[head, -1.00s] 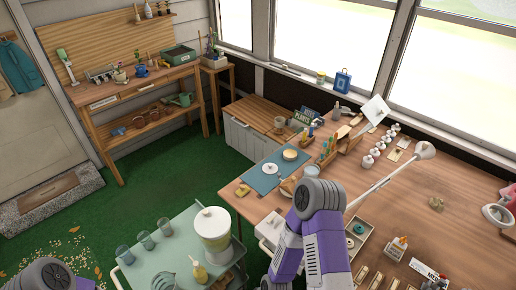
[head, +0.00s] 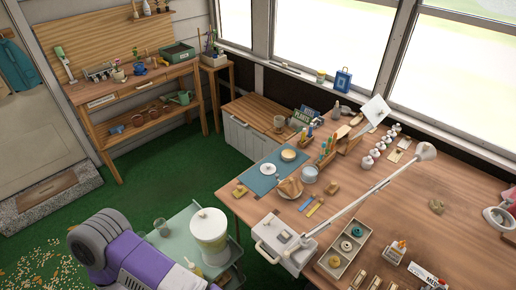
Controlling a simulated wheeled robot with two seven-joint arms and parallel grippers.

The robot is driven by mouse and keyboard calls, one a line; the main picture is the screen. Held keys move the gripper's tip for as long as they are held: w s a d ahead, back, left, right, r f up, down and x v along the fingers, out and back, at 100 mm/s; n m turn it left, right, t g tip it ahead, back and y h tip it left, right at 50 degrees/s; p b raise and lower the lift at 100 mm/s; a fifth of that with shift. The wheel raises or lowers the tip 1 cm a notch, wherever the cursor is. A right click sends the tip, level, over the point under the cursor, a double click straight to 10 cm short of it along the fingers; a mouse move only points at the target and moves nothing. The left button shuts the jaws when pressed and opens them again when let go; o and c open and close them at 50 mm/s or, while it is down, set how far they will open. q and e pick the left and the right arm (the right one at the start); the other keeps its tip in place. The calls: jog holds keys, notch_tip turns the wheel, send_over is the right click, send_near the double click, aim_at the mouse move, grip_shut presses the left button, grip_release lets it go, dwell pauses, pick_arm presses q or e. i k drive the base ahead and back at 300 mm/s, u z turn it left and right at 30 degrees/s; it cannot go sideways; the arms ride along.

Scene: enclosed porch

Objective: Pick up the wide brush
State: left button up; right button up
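I cannot clearly make out a wide brush. A wooden holder (head: 327,152) with several upright handled tools stands on the long table by the windows; the tools are too small to tell apart. Two thin strips, one blue (head: 305,201) and one yellow (head: 315,208), lie on the table in front of it. Neither gripper shows in the head view. A purple and grey arm link of mine fills the lower left, and its gripper is out of frame.
The long wooden table (head: 400,220) carries a lamp (head: 370,194), a compartment tray (head: 335,268), a white box (head: 280,245) and several white pots. A cart (head: 182,226) with a lidded jar (head: 210,235) stands in front. Green floor (head: 150,190) is open at left.

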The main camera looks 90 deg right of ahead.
aim_at(324, 145)
jog(key=u, duration=0.35)
jog(key=i, duration=3.1)
jog(key=z, duration=2.9)
jog(key=i, duration=3.1)
jog(key=z, duration=2.3)
jog(key=i, duration=1.55)
